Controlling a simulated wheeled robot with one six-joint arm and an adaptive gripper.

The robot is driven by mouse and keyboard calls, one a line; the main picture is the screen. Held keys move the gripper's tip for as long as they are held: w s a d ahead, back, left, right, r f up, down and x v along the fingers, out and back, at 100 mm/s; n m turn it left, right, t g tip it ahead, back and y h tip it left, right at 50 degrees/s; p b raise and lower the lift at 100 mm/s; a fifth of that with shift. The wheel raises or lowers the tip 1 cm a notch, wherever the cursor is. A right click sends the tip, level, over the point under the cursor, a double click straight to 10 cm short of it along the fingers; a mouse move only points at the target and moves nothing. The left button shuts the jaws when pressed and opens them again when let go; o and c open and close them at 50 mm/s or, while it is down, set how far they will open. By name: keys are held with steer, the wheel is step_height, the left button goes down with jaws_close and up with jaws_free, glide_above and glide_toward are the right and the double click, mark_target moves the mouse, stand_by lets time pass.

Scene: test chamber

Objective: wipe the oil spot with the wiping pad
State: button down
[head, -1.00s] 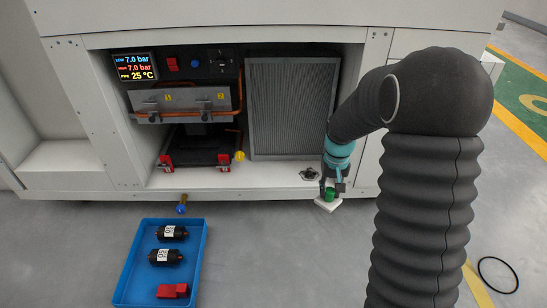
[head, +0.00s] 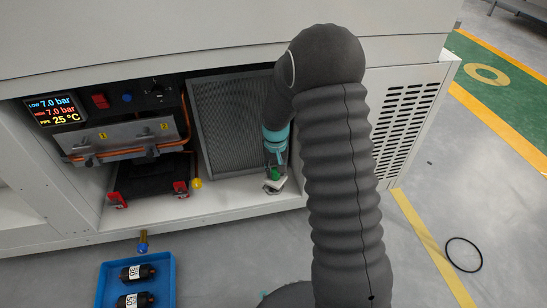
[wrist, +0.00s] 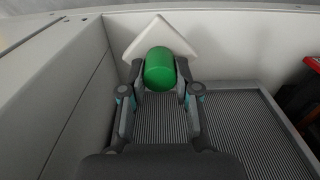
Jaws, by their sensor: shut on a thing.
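My gripper (head: 274,164) is shut on the green handle (wrist: 160,68) of the white wiping pad. The pad (wrist: 148,38) shows as a tilted square beyond the handle in the wrist view. In the head view the pad (head: 280,183) is low on the cabinet's white floor, in front of the grey filter panel. A small dark patch, the oil spot (head: 269,190), shows at the pad's lower left edge; the rest of it seems hidden by the pad and gripper. I cannot tell whether the pad presses on the floor.
The filter panel (head: 228,130) stands close behind my gripper. Left of it are a metal unit (head: 125,137) and red clamps (head: 181,188). A blue tray (head: 166,280) with black cylinders stands on the floor. A black ring (head: 464,254) lies at right.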

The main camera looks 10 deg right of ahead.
steer(key=shift+w+d+f+p, duration=0.15)
steer(key=shift+w+f+p, duration=0.1)
steer(key=shift+w+p, duration=0.25)
steer(key=shift+f, duration=0.25)
steer(key=shift+f+b, duration=1.85)
steer(key=shift+f, duration=1.1)
steer(key=shift+f+b, duration=0.75)
steer(key=shift+f, duration=0.3)
